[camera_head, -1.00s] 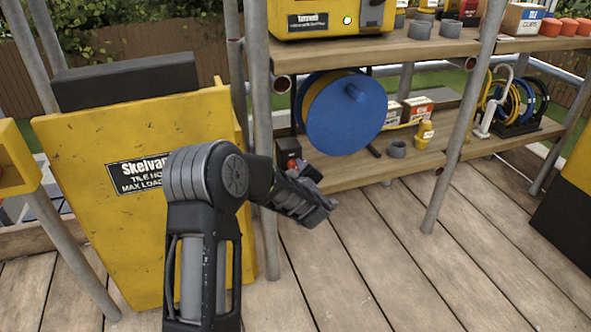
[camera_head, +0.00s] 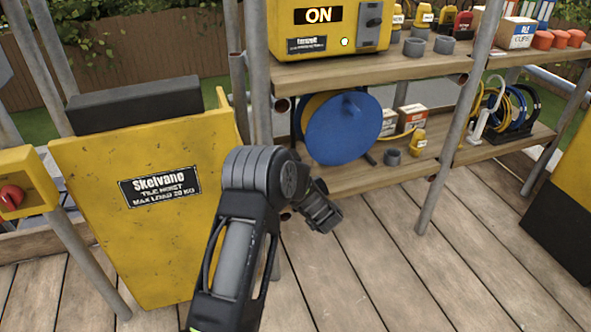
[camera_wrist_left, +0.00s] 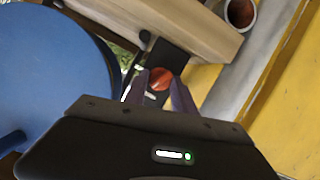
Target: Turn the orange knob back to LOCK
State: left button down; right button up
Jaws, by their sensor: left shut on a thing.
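The orange knob (camera_wrist_left: 160,73) shows in the left wrist view, on or just in front of a small black box (camera_wrist_left: 168,57) below a wooden shelf. My left gripper (camera_wrist_left: 161,82) has one finger on each side of it and is shut on it. The knob's marking and the word LOCK cannot be read here. In the head view my left arm and wrist hide the knob and the fingertips. My right gripper is in neither view.
A blue cable reel (camera_head: 342,128) stands close to my left wrist on the lower shelf. A yellow hoist box (camera_head: 140,240) is at left, beside a control box with a red knob (camera_head: 12,197). A yellow unit (camera_head: 330,28) above displays ON. Scaffold poles flank the shelves.

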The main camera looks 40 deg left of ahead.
pick_arm(q)
jog(key=m+p, duration=0.2)
jog(key=p, duration=0.1)
jog(key=shift+w+d+r+g+y, duration=0.1)
jog(key=shift+d+r+g+y, duration=0.1)
jog(key=shift+g+y, duration=0.15)
jog(key=shift+f+m+g+y+p, duration=0.15)
jog(key=shift+m+g+y+p, duration=0.15)
jog(key=shift+m+p, duration=0.35)
jog(key=shift+w+f+m+g+y, duration=0.15)
jog(key=shift+m+g+y, duration=0.15)
jog(key=shift+m, duration=0.45)
jog(key=shift+d+f+m+g+y, duration=0.15)
jog(key=shift+m+g+y, duration=0.25)
jog(key=shift+m, duration=0.6)
jog(key=shift+f+m+g+y, duration=0.2)
jog(key=shift+m+y, duration=0.25)
jog(key=shift+m, duration=0.75)
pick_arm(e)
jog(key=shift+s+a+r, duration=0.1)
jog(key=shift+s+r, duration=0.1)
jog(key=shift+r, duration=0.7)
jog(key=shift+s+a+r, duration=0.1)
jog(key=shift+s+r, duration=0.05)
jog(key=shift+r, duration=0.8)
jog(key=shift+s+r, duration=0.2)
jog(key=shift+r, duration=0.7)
pick_arm(q)
jog(key=shift+r, duration=0.1)
